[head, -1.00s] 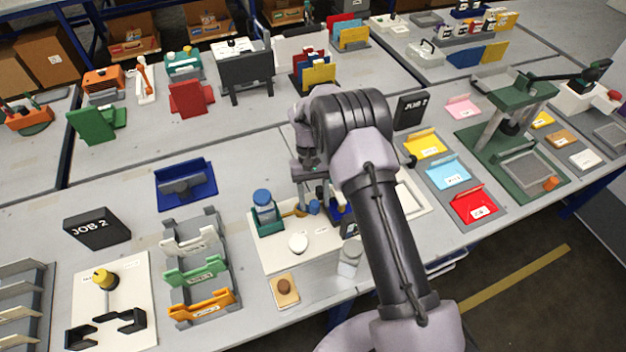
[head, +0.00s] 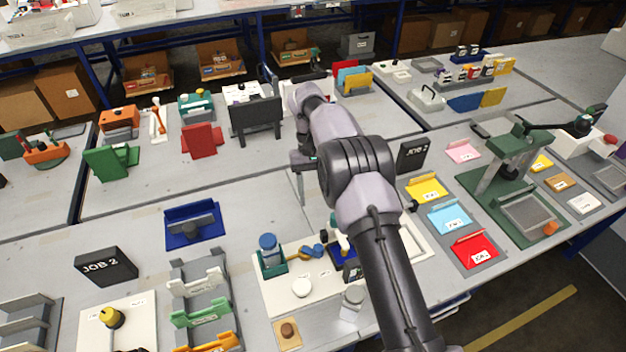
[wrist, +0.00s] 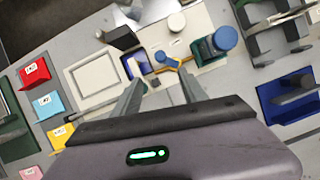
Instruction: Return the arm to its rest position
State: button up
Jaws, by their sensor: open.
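My arm reaches up over the bench in the head view, and its elbow hides part of the bench. My gripper (head: 301,186) hangs at the end, partly hidden behind the arm. In the wrist view my gripper (wrist: 163,78) is open, with its two fingers apart and nothing between them. It is raised above the bench, pointing toward the white work board (head: 318,288). On that board are a blue-lidded jar (head: 268,243) in a green holder, a yellow piece with a blue end (head: 305,251), and a round white item (head: 301,287).
A blue tray (head: 192,225) and a rack with green and orange holders (head: 200,312) stand to the left. Yellow, light blue and red trays (head: 473,251) and a green press (head: 510,190) stand to the right. Grey bench top is clear behind the white board.

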jog(key=s+d+r+m+t+y+b, duration=0.1)
jog(key=s+d+r+t+b, duration=0.15)
jog(key=s+r, duration=0.4)
jog(key=s+d+r+m+t+b, duration=0.15)
jog(key=s+r+b, duration=0.25)
jog(key=r, duration=0.6)
jog(key=s+f+m+t+b, duration=0.1)
jog(key=s+f+t+b, duration=0.1)
jog(key=s, duration=0.8)
jog(key=s+f+m+t+y+b, duration=0.1)
jog(key=s+t, duration=0.3)
jog(key=s, duration=0.7)
jog(key=shift+d+f+m+b, duration=0.4)
jog(key=shift+f+m+b, duration=0.15)
jog(key=shift+f+b, duration=0.25)
